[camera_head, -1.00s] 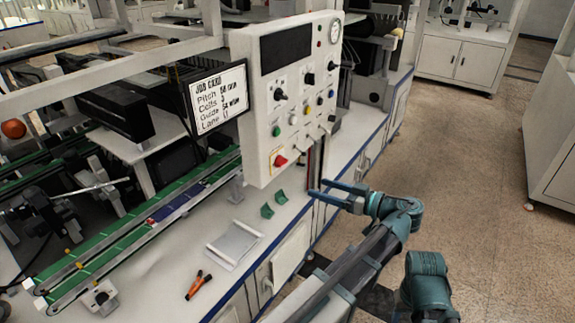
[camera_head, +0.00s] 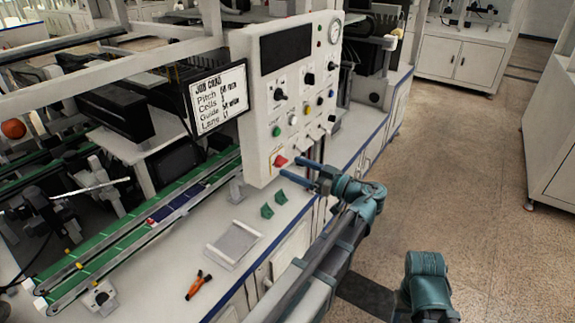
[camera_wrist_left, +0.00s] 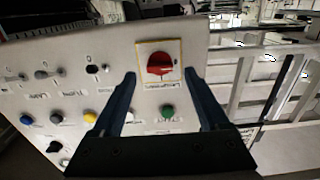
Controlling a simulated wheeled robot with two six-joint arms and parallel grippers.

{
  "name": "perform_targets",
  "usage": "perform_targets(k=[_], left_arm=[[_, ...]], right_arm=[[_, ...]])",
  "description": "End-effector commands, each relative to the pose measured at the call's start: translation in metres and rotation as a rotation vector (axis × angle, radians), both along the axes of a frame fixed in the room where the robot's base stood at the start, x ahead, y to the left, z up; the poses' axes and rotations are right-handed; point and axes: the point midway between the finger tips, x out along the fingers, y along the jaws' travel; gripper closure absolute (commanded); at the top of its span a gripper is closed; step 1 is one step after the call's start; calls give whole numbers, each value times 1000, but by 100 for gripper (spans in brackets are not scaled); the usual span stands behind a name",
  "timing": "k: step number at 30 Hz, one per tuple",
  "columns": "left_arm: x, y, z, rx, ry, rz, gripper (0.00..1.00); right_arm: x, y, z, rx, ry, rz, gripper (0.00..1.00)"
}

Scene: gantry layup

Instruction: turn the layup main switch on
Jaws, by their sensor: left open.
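The main switch is a red rotary knob (camera_head: 280,161) on a yellow-edged plate, low on the front of the white control panel (camera_head: 262,110). It also shows in the left wrist view as a red knob (camera_wrist_left: 160,65), upside down with its label unreadable. My left gripper (camera_head: 293,168) is open, with its fingers pointing at the panel close to the knob. In the left wrist view the knob lies ahead, between the two fingertips (camera_wrist_left: 160,76) and slightly beyond them; I see no contact.
A green button (camera_wrist_left: 167,110) sits beside the switch, with several other knobs and buttons on the panel. A job card screen (camera_head: 219,98) stands to the left. Green brackets (camera_head: 268,210), a grey tray (camera_head: 233,245) and orange-handled pliers (camera_head: 198,286) lie on the bench below.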

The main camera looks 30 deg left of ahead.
Motion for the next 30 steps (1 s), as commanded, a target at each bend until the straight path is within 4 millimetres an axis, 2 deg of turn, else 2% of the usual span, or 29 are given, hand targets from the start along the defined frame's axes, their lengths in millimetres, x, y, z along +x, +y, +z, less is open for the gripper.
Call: perform_targets(k=[3,7,19,30], left_arm=[[1,16,0,0,0,2,22],[2,26,0,0,1,0,22],[2,31,0,0,1,-1,22],[2,31,0,0,1,-1,89]], right_arm=[[0,0,0,0,0,0,50],[0,0,0,0,0,0,50],[0,0,0,0,0,0,50],[0,0,0,0,0,0,50]])
